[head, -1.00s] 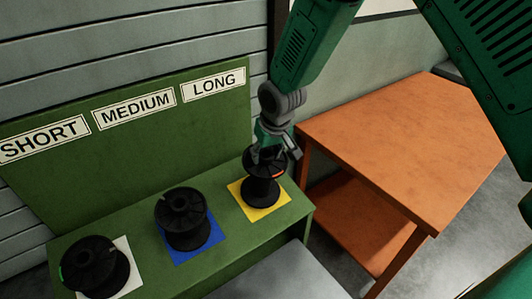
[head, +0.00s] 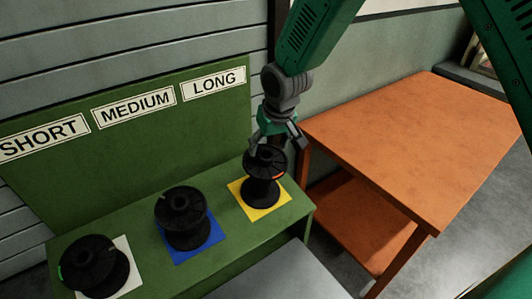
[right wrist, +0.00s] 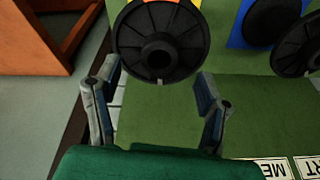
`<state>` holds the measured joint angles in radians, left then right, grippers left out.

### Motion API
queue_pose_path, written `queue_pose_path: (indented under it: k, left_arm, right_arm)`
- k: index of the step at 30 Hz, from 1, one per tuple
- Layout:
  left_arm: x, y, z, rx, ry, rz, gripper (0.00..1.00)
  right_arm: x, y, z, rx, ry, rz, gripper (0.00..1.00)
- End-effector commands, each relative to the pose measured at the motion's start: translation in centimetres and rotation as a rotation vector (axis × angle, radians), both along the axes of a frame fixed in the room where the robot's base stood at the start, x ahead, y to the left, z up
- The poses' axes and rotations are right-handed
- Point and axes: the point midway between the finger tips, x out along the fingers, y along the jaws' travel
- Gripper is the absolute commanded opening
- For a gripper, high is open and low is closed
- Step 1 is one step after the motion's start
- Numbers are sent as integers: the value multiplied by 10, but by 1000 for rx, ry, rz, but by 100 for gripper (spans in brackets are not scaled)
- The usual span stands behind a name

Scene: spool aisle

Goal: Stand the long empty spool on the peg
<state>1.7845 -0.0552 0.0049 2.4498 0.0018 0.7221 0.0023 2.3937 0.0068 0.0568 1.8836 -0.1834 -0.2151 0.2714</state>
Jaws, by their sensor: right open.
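The long black spool (head: 263,189) stands upright on the yellow square (head: 245,206) under the LONG label (head: 214,84). Its upper flange shows a small orange mark. No peg is visible; the spool's base hides any under it. My right gripper (head: 276,142) is open and empty, just above and behind the spool's top flange. In the right wrist view, the spool (right wrist: 160,45) shows top-on with its dark centre hole, beyond and between the spread fingers (right wrist: 157,85), apart from them. My left gripper is not in view.
A medium spool (head: 184,219) stands on the blue square and a short one (head: 92,266) on the white square of the green bench (head: 220,212). The labelled green back panel (head: 150,140) rises behind. An orange table (head: 420,150) with a lower shelf stands at right.

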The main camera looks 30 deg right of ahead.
Motion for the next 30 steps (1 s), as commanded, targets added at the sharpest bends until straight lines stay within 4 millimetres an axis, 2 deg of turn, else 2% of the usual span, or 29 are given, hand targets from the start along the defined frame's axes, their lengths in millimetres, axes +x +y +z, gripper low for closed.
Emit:
queue_pose_path:
  k: [1,6,12,30]
  left_arm:
    - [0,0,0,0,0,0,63]
    - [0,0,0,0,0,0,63]
    - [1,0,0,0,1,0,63]
    - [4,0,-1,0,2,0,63]
  right_arm:
    - [-3,0,13,1,-4,-1,63]
    - [-13,-1,45,1,-3,-2,63]
    - [-19,-1,67,0,0,-1,63]
    - [-21,-1,72,0,1,-1,63]
